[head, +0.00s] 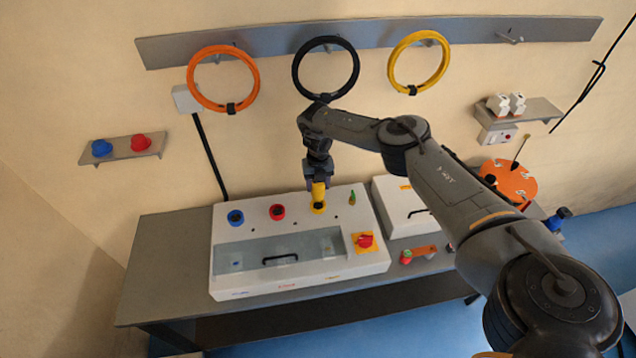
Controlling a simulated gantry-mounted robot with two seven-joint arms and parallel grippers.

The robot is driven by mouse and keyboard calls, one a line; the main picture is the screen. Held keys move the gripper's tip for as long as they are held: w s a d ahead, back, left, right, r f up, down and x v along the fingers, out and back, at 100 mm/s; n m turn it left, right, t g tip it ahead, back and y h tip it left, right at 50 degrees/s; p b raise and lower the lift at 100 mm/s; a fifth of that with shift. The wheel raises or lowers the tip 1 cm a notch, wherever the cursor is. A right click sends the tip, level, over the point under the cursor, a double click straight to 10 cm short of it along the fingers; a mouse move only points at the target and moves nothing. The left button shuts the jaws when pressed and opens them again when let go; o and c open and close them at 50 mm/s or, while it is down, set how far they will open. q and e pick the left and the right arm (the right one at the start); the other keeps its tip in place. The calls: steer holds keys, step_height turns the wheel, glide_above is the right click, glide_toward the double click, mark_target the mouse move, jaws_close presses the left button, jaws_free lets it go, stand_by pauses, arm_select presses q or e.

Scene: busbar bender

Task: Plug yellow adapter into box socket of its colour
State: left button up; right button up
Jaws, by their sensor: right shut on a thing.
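The yellow adapter (319,193) is upright in my right gripper (318,183), which points down and is shut on it. The adapter's lower end is at the yellow socket (318,207) on the top back of the white box (225,262). I cannot tell whether it is seated in the socket or just touching it. The blue socket (235,217) and red socket (277,212) are in the same row to the left. My left gripper is not in view.
Blue (101,148) and red (140,142) adapters sit on a wall shelf at left. Orange (190,83), black (295,75) and yellow (446,62) rings hang behind my right arm. A second white case (393,198) stands close right of the box. The bench's left end (165,250) is clear.

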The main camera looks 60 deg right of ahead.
mark_target(318, 195)
steer(key=shift+f+b, duration=1.05)
steer(key=shift+f, duration=0.65)
stand_by(0.5)
steer(key=shift+f, duration=0.2)
steer(key=shift+f+b, duration=0.7)
steer(key=shift+b, duration=0.1)
steer(key=shift+f+b, duration=0.7)
steer(key=shift+f, duration=0.05)
